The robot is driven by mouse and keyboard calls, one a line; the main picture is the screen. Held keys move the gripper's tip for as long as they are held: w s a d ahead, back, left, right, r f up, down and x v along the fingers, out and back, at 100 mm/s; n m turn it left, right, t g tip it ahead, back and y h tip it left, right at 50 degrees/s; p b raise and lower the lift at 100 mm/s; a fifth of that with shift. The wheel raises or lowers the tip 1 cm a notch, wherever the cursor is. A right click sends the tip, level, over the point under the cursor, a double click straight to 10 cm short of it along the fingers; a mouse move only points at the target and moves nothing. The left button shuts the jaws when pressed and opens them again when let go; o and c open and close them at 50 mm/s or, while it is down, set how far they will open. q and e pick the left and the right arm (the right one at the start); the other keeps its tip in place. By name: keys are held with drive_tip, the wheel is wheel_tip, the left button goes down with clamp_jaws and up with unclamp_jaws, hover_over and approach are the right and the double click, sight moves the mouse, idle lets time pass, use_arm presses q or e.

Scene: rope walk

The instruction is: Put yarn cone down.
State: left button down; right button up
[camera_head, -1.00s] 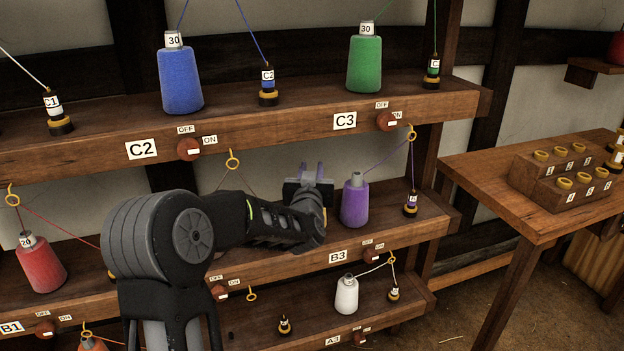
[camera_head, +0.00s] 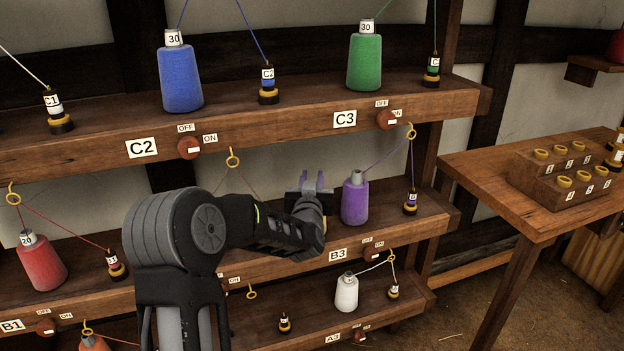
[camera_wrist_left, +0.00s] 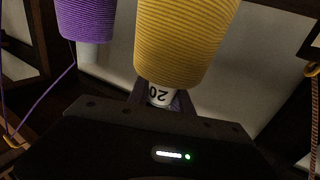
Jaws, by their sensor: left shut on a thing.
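My left gripper (camera_head: 313,182) is at the middle shelf, just left of the purple yarn cone (camera_head: 355,203). In the left wrist view it is shut on the narrow white top, marked 20, of a yellow yarn cone (camera_wrist_left: 185,42). In the head view my arm and gripper hide nearly all of the yellow cone. I cannot tell whether its base touches the shelf. The purple cone also shows in the left wrist view (camera_wrist_left: 86,20), beside the yellow one and apart from it. My right gripper is not in view.
The middle shelf (camera_head: 420,222) has a B3 label and a red switch knob (camera_head: 374,255) on its front. A bobbin (camera_head: 411,203) stands right of the purple cone. The upper shelf (camera_head: 325,97) overhangs, with a thread ring (camera_head: 232,159) near my arm.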

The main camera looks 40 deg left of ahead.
use_arm(q)
drive_tip(key=shift+f, duration=0.15)
drive_tip(key=c, duration=1.1)
unclamp_jaws()
drive_tip(key=shift+c, duration=0.2)
drive_tip(key=shift+r, duration=0.3)
drive_tip(key=shift+s+d+f, duration=0.15)
drive_tip(key=shift+s+d, duration=0.05)
drive_tip(key=shift+s, duration=0.1)
drive_tip(key=b+v, duration=0.1)
drive_tip(key=v, duration=1)
drive_tip(key=shift+s, duration=0.1)
